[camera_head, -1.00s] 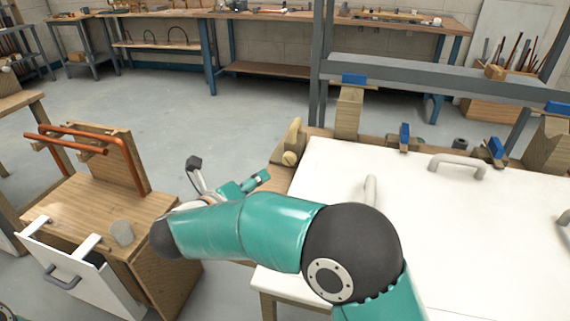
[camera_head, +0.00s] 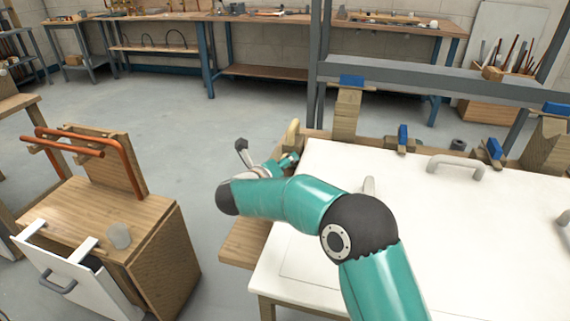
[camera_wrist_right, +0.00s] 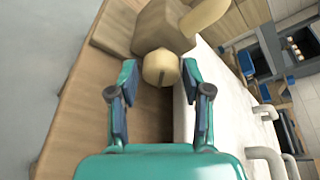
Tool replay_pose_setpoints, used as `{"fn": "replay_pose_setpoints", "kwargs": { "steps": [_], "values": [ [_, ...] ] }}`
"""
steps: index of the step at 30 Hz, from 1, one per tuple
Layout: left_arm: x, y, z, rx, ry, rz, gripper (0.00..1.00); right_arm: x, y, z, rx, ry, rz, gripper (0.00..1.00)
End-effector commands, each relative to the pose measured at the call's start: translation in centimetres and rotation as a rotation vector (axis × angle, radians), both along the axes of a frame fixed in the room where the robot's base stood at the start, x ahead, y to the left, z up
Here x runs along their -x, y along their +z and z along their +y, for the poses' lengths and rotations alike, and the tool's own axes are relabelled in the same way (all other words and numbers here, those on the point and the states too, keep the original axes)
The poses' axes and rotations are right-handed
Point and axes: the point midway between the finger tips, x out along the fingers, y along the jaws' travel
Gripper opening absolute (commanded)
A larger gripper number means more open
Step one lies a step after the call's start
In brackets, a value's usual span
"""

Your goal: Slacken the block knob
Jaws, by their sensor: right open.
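The block knob (camera_wrist_right: 160,68) is a pale round wooden knob with a slot in its face, on the side of a wooden block (camera_wrist_right: 166,28) in the right wrist view. My right gripper (camera_wrist_right: 160,76) is open, with one finger on each side of the knob's near end. I cannot tell whether either finger touches it. In the head view my right gripper (camera_head: 282,163) is at the block (camera_head: 293,134), of which only the curved top shows; the knob is hidden there. My left gripper is not in view.
A white panel (camera_head: 470,220) with grey handles lies right of the block, its edge close to my right gripper. A grey steel frame (camera_head: 430,75) and blue-topped clamps (camera_head: 403,140) stand behind. A wooden cabinet with copper pipes (camera_head: 120,160) stands left, with open floor between.

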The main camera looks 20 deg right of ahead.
Motion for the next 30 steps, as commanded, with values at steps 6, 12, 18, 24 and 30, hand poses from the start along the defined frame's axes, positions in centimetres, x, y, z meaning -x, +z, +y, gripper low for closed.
{"fn": "replay_pose_setpoints", "kwargs": {
  "steps": [6,12,18,24,30],
  "values": [
    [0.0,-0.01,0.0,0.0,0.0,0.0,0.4,-0.4,-0.2,-0.46,0.001,-0.001,0.001,0.49],
    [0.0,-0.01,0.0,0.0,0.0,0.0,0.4,-0.39,-0.18,-0.44,0.001,0.0,0.001,0.44],
    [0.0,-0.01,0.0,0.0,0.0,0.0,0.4,-0.37,-0.2,-0.41,0.0,0.0,0.001,0.11],
    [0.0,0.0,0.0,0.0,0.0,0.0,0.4,-0.37,-0.23,-0.38,0.002,0.0,0.003,0.04],
    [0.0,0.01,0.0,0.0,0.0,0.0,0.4,-0.37,-0.25,-0.37,0.004,0.001,0.005,0.04]
  ]
}}
